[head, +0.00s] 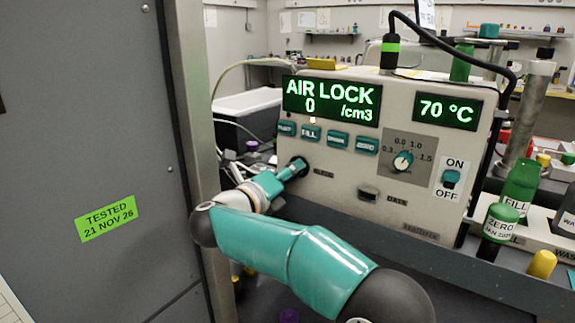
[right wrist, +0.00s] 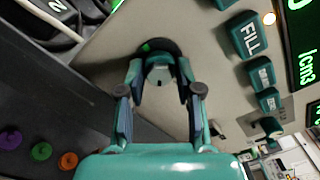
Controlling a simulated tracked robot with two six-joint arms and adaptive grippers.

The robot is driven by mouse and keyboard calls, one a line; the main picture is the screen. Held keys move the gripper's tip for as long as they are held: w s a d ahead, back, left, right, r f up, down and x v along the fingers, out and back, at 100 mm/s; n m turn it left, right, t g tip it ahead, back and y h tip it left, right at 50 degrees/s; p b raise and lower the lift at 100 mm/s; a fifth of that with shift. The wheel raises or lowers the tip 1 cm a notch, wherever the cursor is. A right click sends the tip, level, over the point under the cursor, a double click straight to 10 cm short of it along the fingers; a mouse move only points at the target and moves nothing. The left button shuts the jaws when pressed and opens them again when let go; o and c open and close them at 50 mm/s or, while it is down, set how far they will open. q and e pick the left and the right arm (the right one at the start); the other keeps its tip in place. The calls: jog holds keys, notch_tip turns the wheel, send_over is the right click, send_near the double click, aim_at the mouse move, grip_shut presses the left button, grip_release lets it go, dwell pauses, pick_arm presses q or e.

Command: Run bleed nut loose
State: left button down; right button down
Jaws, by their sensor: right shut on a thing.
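The bleed nut (right wrist: 158,48) is a dark round fitting with a small green mark, low on the left of the instrument's front panel (head: 340,205). My right gripper (head: 297,169) reaches it from the front left and covers most of it in the head view. In the right wrist view, the fingers of the right gripper (right wrist: 160,76) stand either side of the nut's grey middle part, shut on it. The large display (head: 331,102) reads AIR LOCK, 0 /cm3. My left gripper is not in view.
Several teal buttons (head: 310,133) sit just above the nut, with a small lit lamp near FILL. A dial (head: 403,161) and an ON/OFF switch (head: 451,178) are further right. Labelled bottles (head: 500,222) stand right of the instrument. A grey cabinet wall (head: 90,130) fills the left.

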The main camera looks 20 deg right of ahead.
jog(key=shift+d+n+p, duration=0.15)
jog(key=shift+n+p, duration=10.5)
jog(key=shift+n, duration=0.65)
jog(key=c, duration=1.2)
grip_release()
jog(key=o, duration=0.4)
jog(key=shift+w+f, duration=0.1)
jog(key=shift+f, duration=0.05)
jog(key=shift+o, duration=0.2)
